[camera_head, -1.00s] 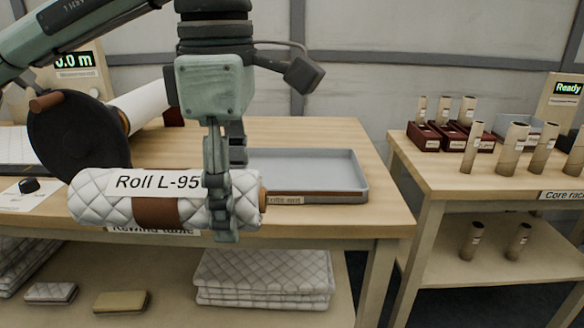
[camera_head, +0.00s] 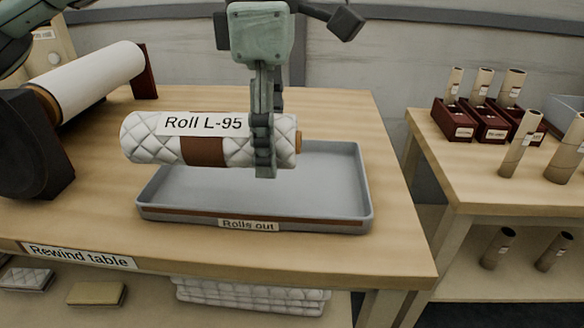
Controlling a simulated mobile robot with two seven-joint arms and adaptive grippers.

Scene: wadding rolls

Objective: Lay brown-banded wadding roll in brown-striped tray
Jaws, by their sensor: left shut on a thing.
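The brown-banded wadding roll (camera_head: 205,151) is white and quilted, with a brown band and a label reading "Roll L-95". My left gripper (camera_head: 264,165) is shut on it near its right end, and the roll lies level. The grey brown-striped tray (camera_head: 345,222), labelled "Rolls out", sits on the table with a brown stripe along its front wall. The roll appears above the tray's back left part, its left end reaching past the tray's left wall. The visible part of the tray floor is empty. My right gripper is not in view.
The rewind table (camera_head: 395,245) has bare wood around the tray. A rewinder with a white roll (camera_head: 90,78) stands at the left. At the right, a core rack (camera_head: 440,185) carries dark red boxes (camera_head: 489,125) and several upright cores.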

